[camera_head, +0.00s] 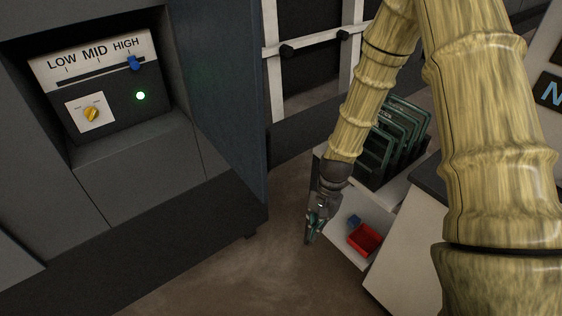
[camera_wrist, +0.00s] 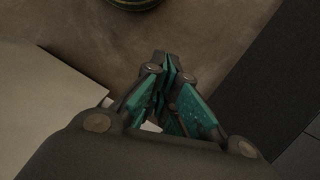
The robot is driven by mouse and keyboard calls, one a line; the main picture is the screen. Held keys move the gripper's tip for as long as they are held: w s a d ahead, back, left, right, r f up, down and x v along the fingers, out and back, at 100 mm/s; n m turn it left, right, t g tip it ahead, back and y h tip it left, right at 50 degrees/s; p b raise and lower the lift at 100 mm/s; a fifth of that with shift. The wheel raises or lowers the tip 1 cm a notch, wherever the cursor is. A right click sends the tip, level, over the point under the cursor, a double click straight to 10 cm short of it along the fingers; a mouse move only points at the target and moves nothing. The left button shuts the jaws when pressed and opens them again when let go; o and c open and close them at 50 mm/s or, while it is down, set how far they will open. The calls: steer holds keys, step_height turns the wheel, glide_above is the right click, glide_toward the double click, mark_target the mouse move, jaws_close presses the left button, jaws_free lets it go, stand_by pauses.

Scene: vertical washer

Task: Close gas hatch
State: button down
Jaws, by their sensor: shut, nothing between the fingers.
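A dark blue panel (camera_head: 222,90) stands out from the grey cabinet (camera_head: 150,185), just right of its control recess. It looks like the gas hatch swung open, but its hinge is not clear. The hatch is not recognisable in the wrist view.
A white shelf (camera_head: 335,243) with a red bin (camera_head: 364,239), a small blue object (camera_head: 354,221) and dark green racks (camera_head: 392,140) stands close right of my gripper. Bare brown floor (camera_head: 265,265) lies between cabinet and shelf. A white frame with dark bars stands behind.

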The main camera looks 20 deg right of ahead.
steer(key=w+d+r+m+y, duration=0.1)
steer(key=w+r+m+y, duration=0.2)
steer(key=r, duration=1.3)
steer(key=w+d+r+m+y, duration=0.1)
steer(key=w+r+y, duration=0.35)
steer(key=r, duration=1.15)
steer(key=g+h+p, duration=0.1)
steer(key=p, duration=0.1)
glide_toward(267, 179)
step_height(267, 179, down, 4)
steer(key=a+p, duration=0.1)
steer(key=a, duration=0.2)
steer(key=shift+s+a+p, duration=0.15)
steer(key=shift+s+p, duration=0.05)
steer(key=shift+p, duration=0.2)
steer(key=shift+f, duration=0.1)
